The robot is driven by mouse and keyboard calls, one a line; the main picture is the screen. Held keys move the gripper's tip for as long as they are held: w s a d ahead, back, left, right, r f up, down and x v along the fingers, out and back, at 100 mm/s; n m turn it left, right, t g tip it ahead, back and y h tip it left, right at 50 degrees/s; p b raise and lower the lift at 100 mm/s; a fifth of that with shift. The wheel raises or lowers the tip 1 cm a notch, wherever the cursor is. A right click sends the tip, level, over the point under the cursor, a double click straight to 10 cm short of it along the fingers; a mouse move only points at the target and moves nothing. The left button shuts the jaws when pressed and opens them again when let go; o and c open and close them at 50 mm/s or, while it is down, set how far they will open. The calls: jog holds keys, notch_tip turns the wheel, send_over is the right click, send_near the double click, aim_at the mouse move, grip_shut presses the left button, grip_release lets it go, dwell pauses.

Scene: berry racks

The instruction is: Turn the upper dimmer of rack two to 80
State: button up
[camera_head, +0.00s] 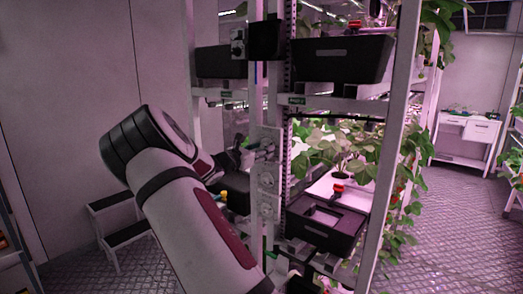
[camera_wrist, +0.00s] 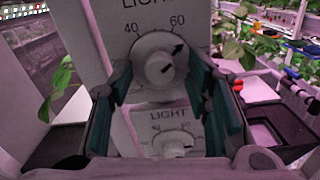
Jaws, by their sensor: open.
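A grey-white dimmer panel (camera_head: 265,200) is fixed to the rack post in the head view. In the wrist view the upper dimmer knob (camera_wrist: 151,68) is round and white, under the word LIGHT and the numbers 40 and 60. Its black pointer aims up and right, below the 60. A lower dimmer (camera_wrist: 172,143) with its own LIGHT scale shows beneath it. My gripper (camera_wrist: 158,76) is open, its teal-padded fingers left and right of the upper knob with visible gaps. Its depth to the knob is hard to tell. In the head view my arm partly hides the gripper.
Black planter boxes stand on the rack, one upper right (camera_head: 340,60) and one lower right (camera_head: 325,225). Strawberry plants (camera_head: 345,150) hang close to the right of the panel. A step stool (camera_head: 122,232) stands at left. The aisle floor (camera_head: 450,225) at right is clear.

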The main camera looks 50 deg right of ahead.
grip_shut()
jog(key=shift+m, duration=0.3)
jog(key=m+p, duration=0.2)
jog(key=shift+s+r+m, duration=0.1)
jog(key=shift+r+m, duration=0.05)
jog(key=shift+m, duration=0.25)
jog(key=shift+m+p, duration=0.45)
jog(key=shift+m, duration=0.65)
grip_release()
